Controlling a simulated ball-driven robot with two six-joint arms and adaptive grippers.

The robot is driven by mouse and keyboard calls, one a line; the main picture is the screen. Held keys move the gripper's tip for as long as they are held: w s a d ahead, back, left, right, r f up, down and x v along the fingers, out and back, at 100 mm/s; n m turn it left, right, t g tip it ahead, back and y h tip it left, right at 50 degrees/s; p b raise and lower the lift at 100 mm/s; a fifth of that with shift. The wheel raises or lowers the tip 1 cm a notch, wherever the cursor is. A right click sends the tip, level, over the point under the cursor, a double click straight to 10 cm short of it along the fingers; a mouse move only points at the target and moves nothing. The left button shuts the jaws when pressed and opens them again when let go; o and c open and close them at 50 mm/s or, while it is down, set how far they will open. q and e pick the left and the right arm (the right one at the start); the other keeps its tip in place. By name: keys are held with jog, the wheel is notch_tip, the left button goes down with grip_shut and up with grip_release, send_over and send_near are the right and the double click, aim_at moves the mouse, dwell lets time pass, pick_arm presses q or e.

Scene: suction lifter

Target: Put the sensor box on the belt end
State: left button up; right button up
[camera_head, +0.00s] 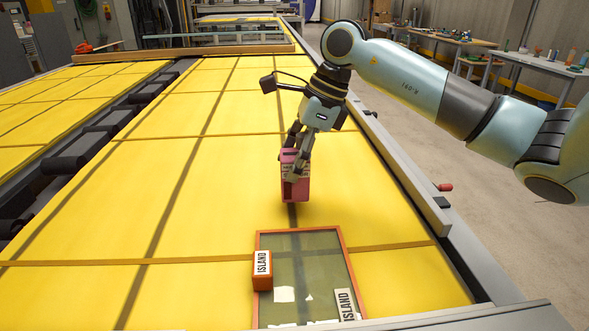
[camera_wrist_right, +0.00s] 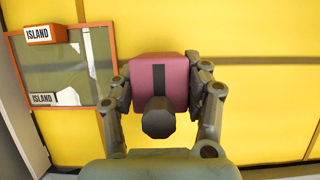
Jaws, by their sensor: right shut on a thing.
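My right gripper (camera_head: 294,160) is shut on a pink box (camera_head: 303,189) with a dark strip and a small pale label. I cannot read the label or tell for sure that this is the sensor box. The box hangs upright over the yellow belt surface (camera_head: 200,200); I cannot tell the gap beneath it. In the right wrist view, the fingers of the gripper (camera_wrist_right: 158,82) flank the pink box (camera_wrist_right: 176,85) on both sides. No part of the belt is marked as its end. My left gripper is out of view.
An orange-framed greenish panel (camera_head: 318,260) lies nearer than the pink box. An orange box (camera_head: 261,270) labelled ISLAND sits at its left edge, and a white ISLAND label (camera_head: 346,303) lies near its lower right corner. A grey rail (camera_head: 405,180) runs along the right.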

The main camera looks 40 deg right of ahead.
notch_tip(320, 180, down, 2)
jog(key=shift+f, duration=0.2)
jog(key=shift+f, duration=0.1)
jog(key=shift+f, duration=0.1)
jog(key=o, duration=1.3)
jog(key=shift+c, duration=0.2)
